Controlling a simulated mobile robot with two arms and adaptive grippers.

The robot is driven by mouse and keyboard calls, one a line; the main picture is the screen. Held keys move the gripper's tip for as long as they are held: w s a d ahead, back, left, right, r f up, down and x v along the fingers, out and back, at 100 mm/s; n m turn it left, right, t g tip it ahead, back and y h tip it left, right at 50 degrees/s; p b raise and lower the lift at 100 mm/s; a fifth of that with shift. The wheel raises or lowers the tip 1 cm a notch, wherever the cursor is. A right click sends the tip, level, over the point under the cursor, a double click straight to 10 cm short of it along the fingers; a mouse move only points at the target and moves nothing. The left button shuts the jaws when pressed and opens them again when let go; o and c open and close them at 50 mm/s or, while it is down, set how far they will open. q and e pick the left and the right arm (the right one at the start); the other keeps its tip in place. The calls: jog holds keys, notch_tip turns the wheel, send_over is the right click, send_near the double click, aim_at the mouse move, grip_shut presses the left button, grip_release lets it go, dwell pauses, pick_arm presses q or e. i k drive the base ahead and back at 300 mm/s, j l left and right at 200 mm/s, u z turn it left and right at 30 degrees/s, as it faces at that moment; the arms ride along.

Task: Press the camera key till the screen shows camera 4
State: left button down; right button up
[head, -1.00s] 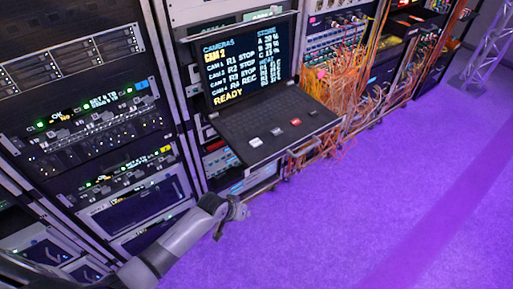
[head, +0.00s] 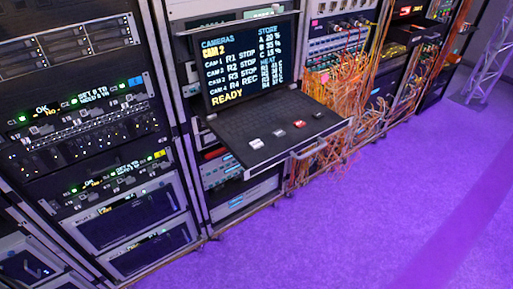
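The screen (head: 250,62) stands at the back of a pull-out console drawer in the rack. It reads CAMERAS, with CAM 2 in yellow beneath, then rows for CAM 1 to CAM 4 and READY at the bottom. The drawer's dark keyboard deck (head: 240,147) carries a white key (head: 255,143), a grey-white key (head: 279,133), a red key (head: 299,124) and a dark key (head: 317,115). Labels on the keys are too small to read, so I cannot tell which is the camera key. Neither of my grippers is in view.
A rack with lit panels (head: 90,120) fills the left. Orange cables (head: 345,90) hang in a tangle right of the drawer, close to its edge. The purple floor (head: 350,220) is clear in front. A metal truss (head: 487,60) stands at the far right.

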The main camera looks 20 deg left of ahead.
aim_at(255, 143)
jog(key=u, duration=0.5)
jog(key=i+l+u, duration=0.15)
jog(key=l+u, duration=0.25)
jog(key=i+l+u, duration=0.1)
jog(key=l+u, duration=0.8)
jog(key=l, duration=1.7)
